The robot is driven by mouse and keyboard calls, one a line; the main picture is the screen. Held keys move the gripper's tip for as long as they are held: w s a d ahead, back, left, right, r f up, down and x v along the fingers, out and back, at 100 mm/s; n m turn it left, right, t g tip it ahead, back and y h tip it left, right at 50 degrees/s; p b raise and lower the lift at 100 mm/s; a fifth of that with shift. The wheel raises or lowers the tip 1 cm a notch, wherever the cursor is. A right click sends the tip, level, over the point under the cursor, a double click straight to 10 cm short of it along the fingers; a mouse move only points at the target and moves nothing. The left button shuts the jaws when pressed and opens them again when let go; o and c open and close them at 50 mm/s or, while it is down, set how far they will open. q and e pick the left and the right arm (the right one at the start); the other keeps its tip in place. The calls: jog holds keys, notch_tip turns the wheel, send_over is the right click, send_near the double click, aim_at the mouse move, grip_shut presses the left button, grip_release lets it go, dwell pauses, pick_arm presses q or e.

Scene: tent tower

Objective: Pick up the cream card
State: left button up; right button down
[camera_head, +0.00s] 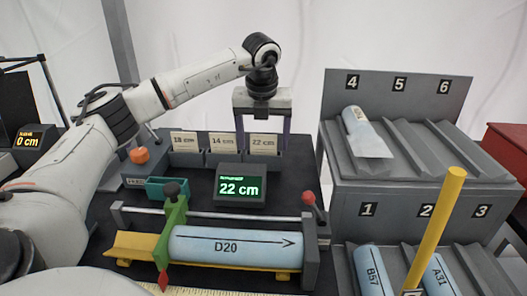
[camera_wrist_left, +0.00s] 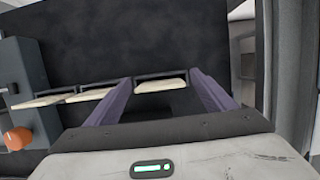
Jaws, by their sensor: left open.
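Three cream cards stand in slots at the back of the black bench. They read 18 cm (camera_head: 184,141), 14 cm (camera_head: 223,144) and 22 cm (camera_head: 263,142). My left gripper (camera_head: 263,146) points down, open, with a purple finger on each side of the 22 cm card in the head view. In the left wrist view, that card (camera_wrist_left: 161,85) shows between the open fingers of my left gripper (camera_wrist_left: 162,77). I cannot tell whether either finger touches it. My right gripper is not in view.
A display reading 22 cm (camera_head: 240,187) stands in front of the cards. Before it, a blue tube marked D20 (camera_head: 226,247) lies in a yellow cradle. A grey rack (camera_head: 380,198) holding blue tubes stands at right. An orange knob (camera_head: 139,155) is left of the cards.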

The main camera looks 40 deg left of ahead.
pick_arm(q)
jog(key=c, duration=1.1)
jog(key=shift+c, duration=0.2)
